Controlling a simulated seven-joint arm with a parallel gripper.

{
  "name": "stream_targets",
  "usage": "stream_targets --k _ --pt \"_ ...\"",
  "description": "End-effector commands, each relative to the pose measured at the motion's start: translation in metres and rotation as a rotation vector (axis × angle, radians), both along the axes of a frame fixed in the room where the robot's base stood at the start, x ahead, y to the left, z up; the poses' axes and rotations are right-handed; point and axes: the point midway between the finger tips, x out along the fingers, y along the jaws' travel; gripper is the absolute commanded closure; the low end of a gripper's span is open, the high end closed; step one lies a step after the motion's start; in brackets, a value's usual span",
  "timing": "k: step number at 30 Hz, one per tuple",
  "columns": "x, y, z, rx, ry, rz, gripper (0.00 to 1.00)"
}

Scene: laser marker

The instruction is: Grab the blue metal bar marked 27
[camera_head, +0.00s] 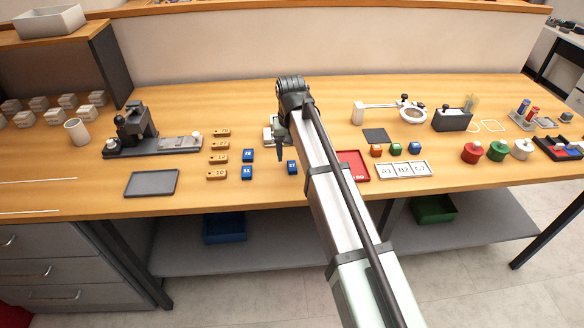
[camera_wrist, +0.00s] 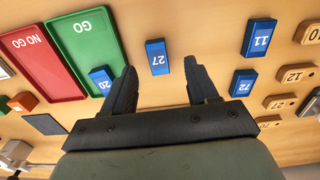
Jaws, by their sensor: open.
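The blue metal bar marked 27 (camera_wrist: 157,57) lies flat on the wooden bench, and it also shows in the head view (camera_head: 292,167). In the wrist view my gripper (camera_wrist: 161,72) is open and empty. The bar sits just beyond and between its two fingertips, apart from both. In the head view my gripper (camera_head: 281,153) is above the bench, slightly left of the bar. Other blue bars are marked 72 (camera_wrist: 242,83), 11 (camera_wrist: 258,38) and 20 (camera_wrist: 102,80). Bar 20 lies by the left finger, at the end of the green GO tray (camera_wrist: 84,43).
A red NO GO tray (camera_wrist: 42,62) lies beside the green one. Several brass bars (camera_head: 218,145) stand left of the blue bars 72 and 11. A grey tray (camera_head: 152,183) lies farther left. Bare wood surrounds bar 27.

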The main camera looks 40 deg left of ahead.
Motion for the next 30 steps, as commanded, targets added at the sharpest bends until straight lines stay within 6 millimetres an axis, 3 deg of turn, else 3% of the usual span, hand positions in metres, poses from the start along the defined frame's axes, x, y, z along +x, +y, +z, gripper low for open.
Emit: stream_targets --k 9,18,30 --pt "0.002 -0.003 -0.039 -0.001 0.001 0.000 0.42" --pt "0.002 -0.002 -0.045 0.000 0.000 0.000 0.42" --pt "0.002 -0.002 -0.044 0.000 0.000 0.000 0.80"
